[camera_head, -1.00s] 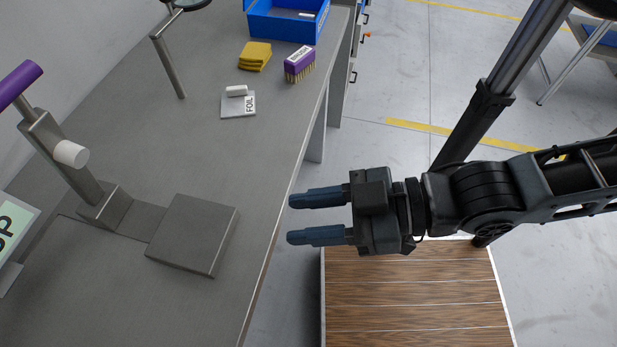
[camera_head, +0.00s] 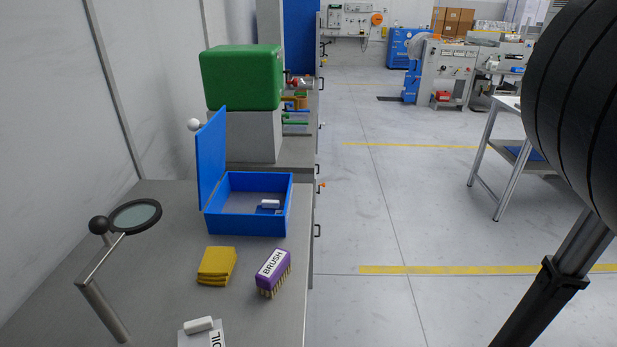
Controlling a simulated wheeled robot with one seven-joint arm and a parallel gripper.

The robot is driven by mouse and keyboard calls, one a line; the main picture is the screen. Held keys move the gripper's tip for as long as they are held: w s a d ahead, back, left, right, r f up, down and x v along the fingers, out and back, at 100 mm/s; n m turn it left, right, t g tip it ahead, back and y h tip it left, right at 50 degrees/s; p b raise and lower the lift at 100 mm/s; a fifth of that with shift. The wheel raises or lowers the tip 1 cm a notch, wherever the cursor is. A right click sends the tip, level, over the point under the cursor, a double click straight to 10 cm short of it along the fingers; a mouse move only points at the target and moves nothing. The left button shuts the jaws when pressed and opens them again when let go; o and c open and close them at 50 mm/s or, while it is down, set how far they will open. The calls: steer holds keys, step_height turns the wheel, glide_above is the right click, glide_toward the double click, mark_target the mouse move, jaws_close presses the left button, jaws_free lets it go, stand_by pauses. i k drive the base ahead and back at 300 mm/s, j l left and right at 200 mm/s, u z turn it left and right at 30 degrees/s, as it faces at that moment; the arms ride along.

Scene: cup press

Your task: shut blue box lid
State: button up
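The blue box (camera_head: 262,226) stands at the far end of the grey bench, near its right edge. Its blue lid (camera_head: 211,158) is open and stands nearly upright on the box's left side. A small white item and a blue item (camera_head: 268,207) lie inside the box. My gripper is outside this view; only a dark part of my arm shows at the upper right.
On the bench (camera_head: 160,258) are folded yellow cloths (camera_head: 217,265), a purple brush (camera_head: 273,272), a white block (camera_head: 198,325) and a magnifier on a stand (camera_head: 135,216). A green case (camera_head: 240,77) sits on a grey block behind the box.

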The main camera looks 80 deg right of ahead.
mark_target(210, 141)
steer(key=z, duration=1.05)
